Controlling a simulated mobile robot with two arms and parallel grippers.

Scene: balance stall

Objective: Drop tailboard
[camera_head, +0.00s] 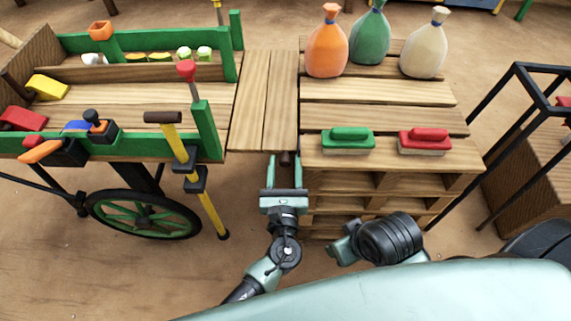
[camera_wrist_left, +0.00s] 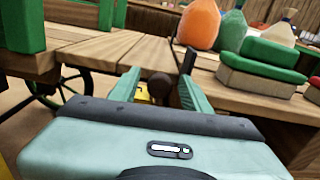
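The tailboard (camera_head: 262,100) is a plank panel lying flat between the green-trimmed cart (camera_head: 110,146) and the pallet stack (camera_head: 375,90). Its right edge meets or nearly meets the stack; I cannot tell if it rests on it. A dark brown knob (camera_head: 287,158) shows at its near right corner. My left gripper (camera_head: 285,165) is at this corner, fingers apart on either side of the knob. In the left wrist view the knob (camera_wrist_left: 160,88) shows between the fingers, with gaps beside it. My right gripper (camera_head: 343,246) is low before the stack; its fingers are mostly hidden.
Orange (camera_head: 327,45), green (camera_head: 370,35) and cream (camera_head: 425,45) sacks stand on the stack's far side. Green (camera_head: 348,142) and red (camera_head: 425,142) brushes lie near its front edge. A yellow pole (camera_head: 208,205) with a brown-topped handle stands by the cart wheel (camera_head: 145,214). A black frame (camera_head: 510,110) is at right.

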